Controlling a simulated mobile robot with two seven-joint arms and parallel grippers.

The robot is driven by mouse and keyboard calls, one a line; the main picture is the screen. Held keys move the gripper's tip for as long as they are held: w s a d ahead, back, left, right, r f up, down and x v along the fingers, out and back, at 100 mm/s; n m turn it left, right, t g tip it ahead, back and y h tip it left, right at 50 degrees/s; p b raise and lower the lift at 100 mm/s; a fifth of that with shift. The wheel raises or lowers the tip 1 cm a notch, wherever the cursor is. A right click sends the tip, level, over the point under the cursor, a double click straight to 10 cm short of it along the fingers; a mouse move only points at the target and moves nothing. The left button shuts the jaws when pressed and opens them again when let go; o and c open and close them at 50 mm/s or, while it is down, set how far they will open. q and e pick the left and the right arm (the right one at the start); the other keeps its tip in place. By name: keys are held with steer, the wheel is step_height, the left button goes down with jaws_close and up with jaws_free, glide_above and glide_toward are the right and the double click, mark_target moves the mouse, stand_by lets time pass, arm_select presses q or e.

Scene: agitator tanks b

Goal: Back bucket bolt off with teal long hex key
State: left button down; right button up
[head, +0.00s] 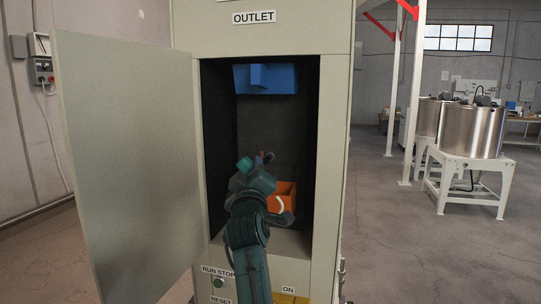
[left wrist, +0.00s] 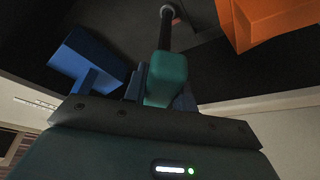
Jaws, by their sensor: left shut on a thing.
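My left gripper (head: 262,163) reaches into the open outlet cabinet. In the left wrist view my left gripper (left wrist: 160,95) is shut on the teal handle of the long hex key (left wrist: 166,78). Its dark shaft points away from the jaws to a round grey piece (left wrist: 167,10) at the top edge. I cannot tell whether that is the bolt or whether the key is seated in it. An orange bucket (head: 285,190) is just right of the gripper, and it also shows in the left wrist view (left wrist: 262,22). A blue bucket (head: 265,79) is higher up inside.
The cabinet door (head: 130,160) stands open to the left. The cabinet's side walls (head: 333,150) bound the narrow dark interior. A green button (head: 218,283) is on the panel below the opening. Steel tanks (head: 472,130) stand far off at right.

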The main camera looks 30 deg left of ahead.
arm_select(q)
steer(key=shift+r, duration=0.1)
steer(key=shift+n+p, duration=0.5)
steer(key=shift+d+r+n+p, duration=0.1)
steer(key=shift+d+n+p, duration=0.05)
steer(key=shift+n+p, duration=0.2)
steer(key=shift+g+y, duration=0.3)
steer(key=shift+g, duration=0.1)
steer(key=shift+n+p, duration=0.3)
steer(key=shift+n, duration=0.05)
steer(key=shift+n+p, duration=0.35)
steer(key=shift+n, duration=0.35)
steer(key=shift+n+g, duration=0.3)
steer(key=shift+g, duration=0.1)
steer(key=shift+n, duration=0.5)
steer(key=shift+f+m, duration=0.25)
steer(key=shift+m, duration=0.15)
